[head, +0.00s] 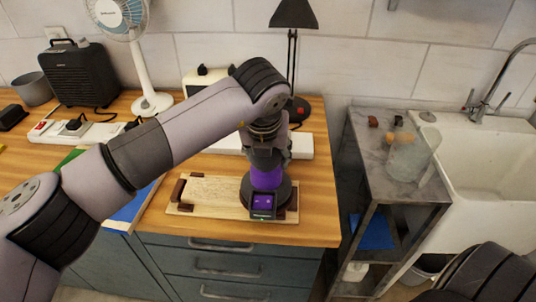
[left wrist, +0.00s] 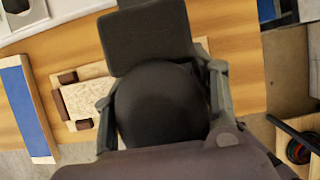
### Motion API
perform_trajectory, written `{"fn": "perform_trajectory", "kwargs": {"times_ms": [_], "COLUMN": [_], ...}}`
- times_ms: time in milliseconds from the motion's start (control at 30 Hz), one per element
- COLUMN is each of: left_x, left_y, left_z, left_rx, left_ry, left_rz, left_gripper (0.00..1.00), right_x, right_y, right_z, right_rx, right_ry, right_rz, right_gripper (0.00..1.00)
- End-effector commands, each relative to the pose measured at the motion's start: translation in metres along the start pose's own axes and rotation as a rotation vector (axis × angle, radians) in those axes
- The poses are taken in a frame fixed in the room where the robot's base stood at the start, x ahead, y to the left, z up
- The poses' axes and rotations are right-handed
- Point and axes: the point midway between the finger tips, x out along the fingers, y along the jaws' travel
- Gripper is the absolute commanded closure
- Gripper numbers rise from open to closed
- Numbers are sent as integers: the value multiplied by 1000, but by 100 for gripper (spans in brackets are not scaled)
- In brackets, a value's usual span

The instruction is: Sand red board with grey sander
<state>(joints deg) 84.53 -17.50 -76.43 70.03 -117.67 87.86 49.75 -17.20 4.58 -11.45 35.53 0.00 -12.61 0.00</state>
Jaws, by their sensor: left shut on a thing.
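My left gripper (left wrist: 158,105) is shut on a dark, rounded tool, which I take for the grey sander (left wrist: 165,100). In the head view the round dark base of the sander (head: 285,196) sits at the right end of a pale wooden board (head: 208,190) with brown end blocks. I cannot tell whether it touches that board. A purple band and a small dark display show just above the base. A blue board (head: 131,208) lies to the left, partly hidden by my left arm. No red board can be made out. My right gripper is out of view.
A green panel (head: 70,158) shows behind my arm. A power strip (head: 50,131), a black heater (head: 78,73), a white fan (head: 140,60) and a desk lamp (head: 293,40) stand at the back. A grey side table (head: 378,180) and a sink (head: 490,155) are on the right.

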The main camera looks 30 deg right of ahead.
Motion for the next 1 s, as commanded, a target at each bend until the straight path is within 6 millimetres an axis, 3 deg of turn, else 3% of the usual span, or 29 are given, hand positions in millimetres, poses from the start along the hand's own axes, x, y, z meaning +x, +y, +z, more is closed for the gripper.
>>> {"fn": "perform_trajectory", "kwargs": {"times_ms": [333,1000], "left_x": [-1,0], "left_y": [2,26], "left_z": [2,2], "left_rx": [0,-1], "left_ry": [-4,-4], "left_rz": [-3,1], "left_gripper": [86,86], "right_x": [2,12], "right_y": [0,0], "right_z": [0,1], "right_rx": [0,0], "right_ry": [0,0], "right_rz": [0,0], "right_gripper": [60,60]}}
